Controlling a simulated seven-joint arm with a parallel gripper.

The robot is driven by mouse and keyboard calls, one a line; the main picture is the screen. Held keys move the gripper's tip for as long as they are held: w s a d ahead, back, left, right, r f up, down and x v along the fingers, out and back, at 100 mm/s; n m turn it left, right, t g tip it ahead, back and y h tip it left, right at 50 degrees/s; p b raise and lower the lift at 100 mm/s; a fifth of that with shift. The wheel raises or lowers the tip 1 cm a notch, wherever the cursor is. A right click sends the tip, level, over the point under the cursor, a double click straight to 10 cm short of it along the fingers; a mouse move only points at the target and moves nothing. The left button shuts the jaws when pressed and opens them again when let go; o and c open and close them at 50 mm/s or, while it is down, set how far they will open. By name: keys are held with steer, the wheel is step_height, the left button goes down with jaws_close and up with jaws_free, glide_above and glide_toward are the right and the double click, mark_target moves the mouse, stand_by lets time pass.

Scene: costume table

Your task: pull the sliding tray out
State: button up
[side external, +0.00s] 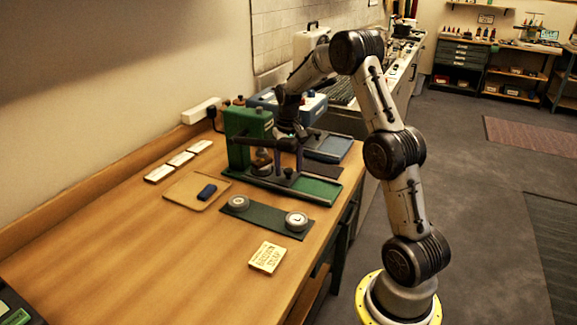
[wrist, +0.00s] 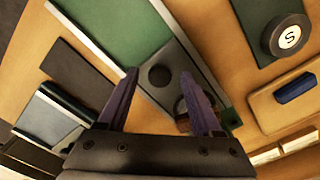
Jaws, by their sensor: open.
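A green press-like machine (side external: 248,135) stands on the wooden table. A flat green tray (side external: 316,189) with pale edges extends from its base; it fills the upper left in the wrist view (wrist: 105,32). A grey strip beside the green surface carries a round dark knob (wrist: 160,76), which also shows in the side view (side external: 289,172). My gripper (wrist: 160,71) is open, its two purple fingers pointing down with the knob between their tips in the picture. In the side view my gripper (side external: 299,160) is close above the tray. Finger contact with the knob cannot be told.
A dark mat (side external: 318,170) lies between the trays. In front are a green board (side external: 266,219) with two round weights, a tan tray (side external: 180,194) holding a blue block (side external: 207,191), and a card (side external: 267,257).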

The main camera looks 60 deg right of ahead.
steer(key=shift+c, duration=0.2)
jaws_close()
steer(key=shift+r, duration=0.1)
stand_by(1.0)
